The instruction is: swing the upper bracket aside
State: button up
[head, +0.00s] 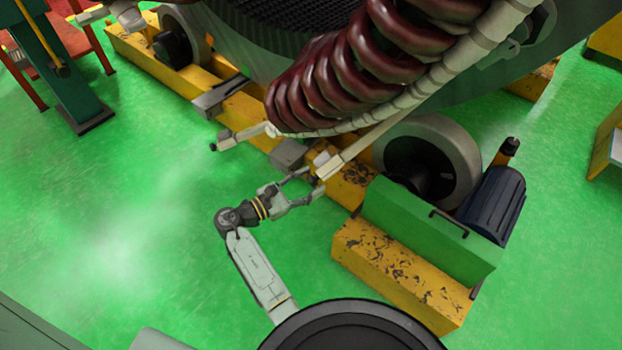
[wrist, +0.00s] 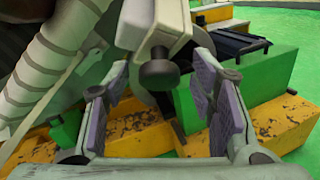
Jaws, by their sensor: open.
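A pale bracket arm (head: 350,152) slants down from the stator, and its blocky end sits at my gripper (head: 311,182). In the wrist view the bracket end (wrist: 155,28) carries a dark round knob (wrist: 158,73). My gripper is open; its two fingers stand left and right of the knob, with gaps on both sides. I cannot tell whether the fingers touch the bracket. A second pale bracket (head: 240,136) sticks out further left, away from my gripper. The frames do not make plain which bracket is the upper one.
Dark red coils (head: 350,65) of the stator hang above. A yellow beam (head: 258,100), a grey roller wheel (head: 430,150), a green housing (head: 425,230) and a blue motor (head: 492,200) stand close by.

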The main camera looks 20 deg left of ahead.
jog(key=shift+w+d, duration=0.3)
jog(key=shift+w, duration=0.1)
jog(key=shift+a+r, duration=0.1)
grip_shut()
dwell(0.4)
jog(key=shift+a, duration=0.1)
